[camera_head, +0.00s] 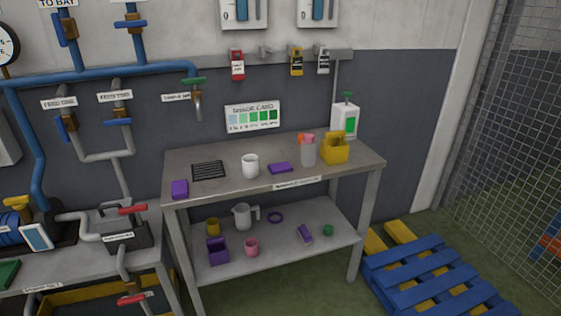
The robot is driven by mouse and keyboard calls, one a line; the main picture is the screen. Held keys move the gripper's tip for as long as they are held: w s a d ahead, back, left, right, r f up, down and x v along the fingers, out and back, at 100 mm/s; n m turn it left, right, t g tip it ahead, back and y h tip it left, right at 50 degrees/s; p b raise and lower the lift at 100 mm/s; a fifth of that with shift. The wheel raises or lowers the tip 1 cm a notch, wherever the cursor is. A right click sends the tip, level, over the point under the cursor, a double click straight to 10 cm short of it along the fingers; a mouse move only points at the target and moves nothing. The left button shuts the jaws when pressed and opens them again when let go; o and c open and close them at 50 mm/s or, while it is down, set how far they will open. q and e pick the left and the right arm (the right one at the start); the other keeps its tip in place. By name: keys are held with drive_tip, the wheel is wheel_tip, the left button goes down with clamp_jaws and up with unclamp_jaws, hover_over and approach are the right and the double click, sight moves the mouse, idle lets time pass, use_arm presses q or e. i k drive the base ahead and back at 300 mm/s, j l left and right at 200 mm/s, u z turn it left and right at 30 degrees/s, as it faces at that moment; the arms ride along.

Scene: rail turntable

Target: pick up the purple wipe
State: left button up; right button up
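Several purple things are in view, and I cannot tell for certain which is the wipe. A flat purple piece (281,168) lies on the bench top right of the white mug. Another purple piece (180,189) is at the front left corner of the bench top, at its edge. A small purple and pale item (304,234) lies on the lower shelf. Neither of my grippers is in view.
The bench top (230,182) also holds a black grille (209,170), a white mug (250,166), a clear cup (308,152) and a yellow caddy (335,149). A purple bin (217,251) stands on the lower shelf. A blue pallet (425,270) lies at right.

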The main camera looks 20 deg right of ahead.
sight(285, 167)
drive_tip(key=i+l+u, duration=0.15)
drive_tip(key=i+l, duration=0.3)
drive_tip(key=i+l+u, duration=0.1)
drive_tip(key=i+l, duration=0.4)
drive_tip(key=i+l+u, duration=0.15)
drive_tip(key=i+l, duration=0.3)
drive_tip(key=i+l+u, duration=0.15)
drive_tip(key=i+l, duration=0.25)
drive_tip(key=l, duration=0.25)
